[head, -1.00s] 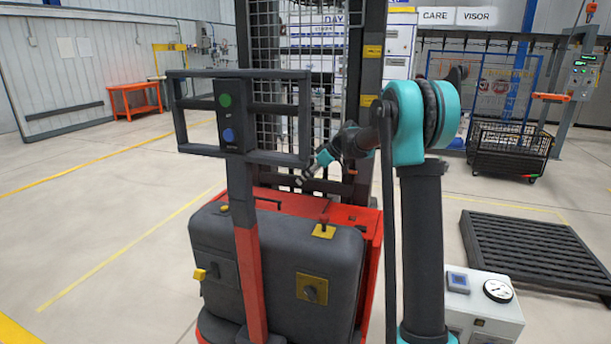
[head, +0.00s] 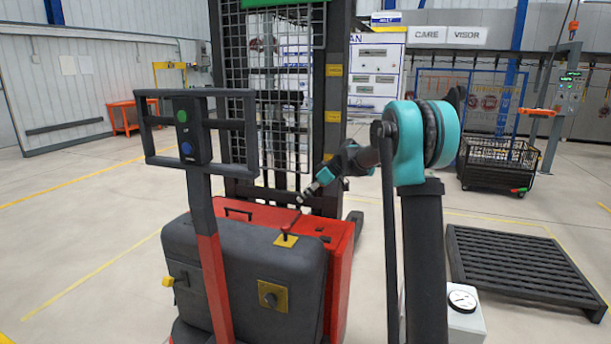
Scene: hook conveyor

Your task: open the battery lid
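The red pallet stacker (head: 342,265) stands in front of me with a dark grey rear body (head: 225,268). Its red top cover (head: 262,215), which looks like the battery lid, lies flat and closed. A thin dark handle (head: 238,211) sits on the cover.
The stacker's control frame (head: 196,158) rises on the left, and its mesh mast (head: 270,100) stands behind the cover. A black pallet (head: 520,262) and a white box with a gauge (head: 465,318) are on the right. A mesh cart (head: 497,165) stands farther back. Floor at left is clear.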

